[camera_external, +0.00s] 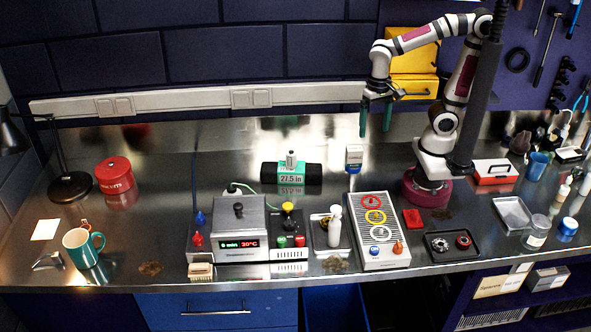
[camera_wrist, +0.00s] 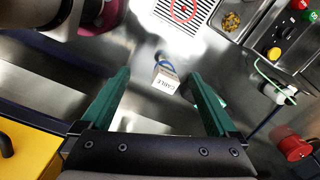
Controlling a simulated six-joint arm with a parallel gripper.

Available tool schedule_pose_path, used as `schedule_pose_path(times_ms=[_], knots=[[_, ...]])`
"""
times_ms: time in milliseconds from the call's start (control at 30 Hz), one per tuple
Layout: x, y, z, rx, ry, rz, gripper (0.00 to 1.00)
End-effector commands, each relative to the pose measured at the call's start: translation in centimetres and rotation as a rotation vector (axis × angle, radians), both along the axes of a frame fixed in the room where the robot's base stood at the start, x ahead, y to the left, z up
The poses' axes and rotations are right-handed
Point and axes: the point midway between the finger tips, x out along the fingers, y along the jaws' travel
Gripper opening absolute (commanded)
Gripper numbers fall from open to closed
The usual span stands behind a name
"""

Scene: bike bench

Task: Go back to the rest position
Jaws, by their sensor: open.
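My gripper (camera_external: 376,118) hangs high above the back of the metal bench, left of my arm's base, with its fingers pointing down. It is open and nothing is between its two green fingers. In the wrist view, my gripper (camera_wrist: 152,88) shows its fingers spread apart.
A grey panel with coloured rings (camera_external: 378,248), a control box with a display (camera_external: 240,222), a white bottle (camera_external: 335,227) and a black roll with a green label (camera_external: 291,174) stand on the bench. Yellow bins (camera_external: 413,65) are behind my arm. A teal mug (camera_external: 80,248) is far left.

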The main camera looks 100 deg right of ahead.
Motion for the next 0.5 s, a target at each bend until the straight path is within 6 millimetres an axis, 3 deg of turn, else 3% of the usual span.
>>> schedule_pose_path(times_ms=[100,200,500], knots=[[-5.0,3.9,-0.3,0.065,-0.032,0.438,0.94],[-7.3,5.4,-0.7,0.099,-0.051,0.65,0.94],[-7.6,5.6,-0.8,0.106,-0.053,0.689,0.94]])
